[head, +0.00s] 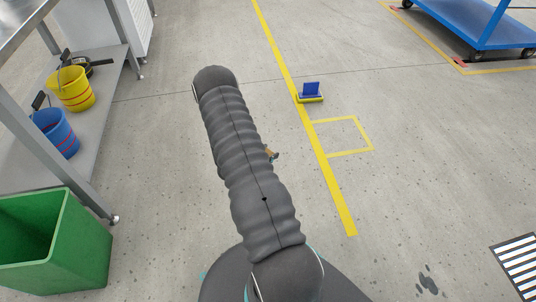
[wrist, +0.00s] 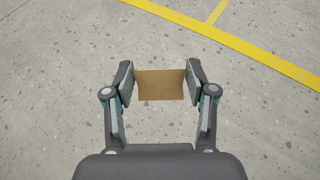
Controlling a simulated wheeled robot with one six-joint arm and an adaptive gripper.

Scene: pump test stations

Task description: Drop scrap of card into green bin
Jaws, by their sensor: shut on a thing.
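A brown scrap of card (wrist: 160,85) is between the fingers of my gripper (wrist: 159,86) in the wrist view, with a finger against each side edge. My gripper is shut on it over the grey floor. The green bin (head: 88,247) stands on the floor at the lower left of the head view, open at the top, apart from the gripper. Its left side is cut off by the picture edge.
A metal table with a lower shelf (head: 112,98) holds a blue bucket (head: 58,135) and a yellow bucket (head: 75,92) behind the bin. A yellow floor line (head: 300,85) runs past a small blue and yellow item (head: 311,93). A blue cart (head: 470,28) stands far right.

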